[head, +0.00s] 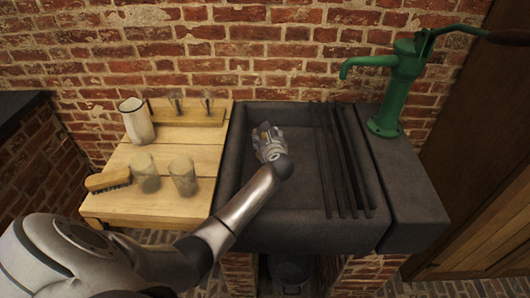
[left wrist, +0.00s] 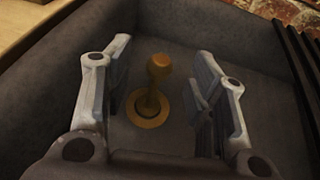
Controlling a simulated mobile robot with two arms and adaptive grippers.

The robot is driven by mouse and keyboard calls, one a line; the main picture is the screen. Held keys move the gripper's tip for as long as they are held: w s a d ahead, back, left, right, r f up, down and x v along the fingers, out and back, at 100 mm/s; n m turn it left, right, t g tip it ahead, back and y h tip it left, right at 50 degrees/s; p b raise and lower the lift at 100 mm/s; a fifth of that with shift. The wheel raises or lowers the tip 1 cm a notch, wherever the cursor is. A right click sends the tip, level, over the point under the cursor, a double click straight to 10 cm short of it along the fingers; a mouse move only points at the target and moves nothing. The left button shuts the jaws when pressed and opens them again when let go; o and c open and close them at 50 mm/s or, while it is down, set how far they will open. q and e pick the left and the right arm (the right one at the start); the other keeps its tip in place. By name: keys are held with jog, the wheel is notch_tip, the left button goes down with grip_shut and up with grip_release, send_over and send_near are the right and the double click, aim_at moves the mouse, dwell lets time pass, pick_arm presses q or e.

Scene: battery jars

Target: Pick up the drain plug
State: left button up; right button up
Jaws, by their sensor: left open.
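The drain plug (left wrist: 155,88) is a brass-coloured piece with a round knob on a stem and a wider round base. It stands upright on the floor of the dark stone sink, shown in the left wrist view. My left gripper (left wrist: 160,92) is open, with one finger on each side of the plug and a gap to both. In the head view my left gripper (head: 266,132) is in the back left part of the sink (head: 300,190) and covers most of the plug. My right gripper is not in view.
Dark bars (head: 345,165) lie across the sink's right part. A green hand pump (head: 396,85) stands on the right ledge. The wooden board (head: 135,207) at left holds a pitcher (head: 137,122), two glass jars (head: 182,176), a brush (head: 108,179) and a rack (head: 195,117).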

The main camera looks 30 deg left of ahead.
pick_arm(q)
jog(key=shift+x, duration=2)
jog(key=shift+d, duration=0.15)
grip_shut()
jog(key=shift+w, duration=0.1)
